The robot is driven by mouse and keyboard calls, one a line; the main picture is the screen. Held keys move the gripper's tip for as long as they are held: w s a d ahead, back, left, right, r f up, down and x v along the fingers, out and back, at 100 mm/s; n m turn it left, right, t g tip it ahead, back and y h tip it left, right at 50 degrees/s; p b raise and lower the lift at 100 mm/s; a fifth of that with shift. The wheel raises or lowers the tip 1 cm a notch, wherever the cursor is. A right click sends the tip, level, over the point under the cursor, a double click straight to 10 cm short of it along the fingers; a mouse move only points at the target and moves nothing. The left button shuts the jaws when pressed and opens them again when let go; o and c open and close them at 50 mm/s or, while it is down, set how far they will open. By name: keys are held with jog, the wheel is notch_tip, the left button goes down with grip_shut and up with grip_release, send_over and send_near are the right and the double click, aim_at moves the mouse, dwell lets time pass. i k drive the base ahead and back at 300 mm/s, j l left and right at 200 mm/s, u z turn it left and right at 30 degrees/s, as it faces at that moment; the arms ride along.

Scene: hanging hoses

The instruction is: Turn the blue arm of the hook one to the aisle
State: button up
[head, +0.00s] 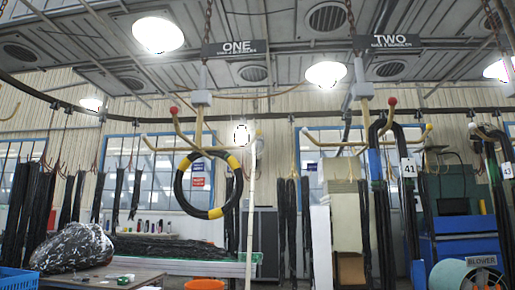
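Hook one (199,122) hangs under the sign ONE (236,48) left of centre, from a grey box (202,98) on a chain. It has several tan arms. One ends in a red tip (174,110), another reaches left to a pale tip (144,137), and one reaches right to a yellowish tip (258,133). I cannot clearly make out a blue tip on this hook. A black ring-shaped hose with yellow bands (184,200) hangs at its lower end. My gripper is not in view.
A thin pale pole (250,220) stands upright just right of the ring. A bright round spot (241,135) shows near its top. Hook two (365,112) at right carries black hoses, one tagged 41. A bench (125,275), an orange bucket (204,285) and a blower (484,276) stand below.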

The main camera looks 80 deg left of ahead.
aim_at(197, 146)
jog(key=u, duration=2.9)
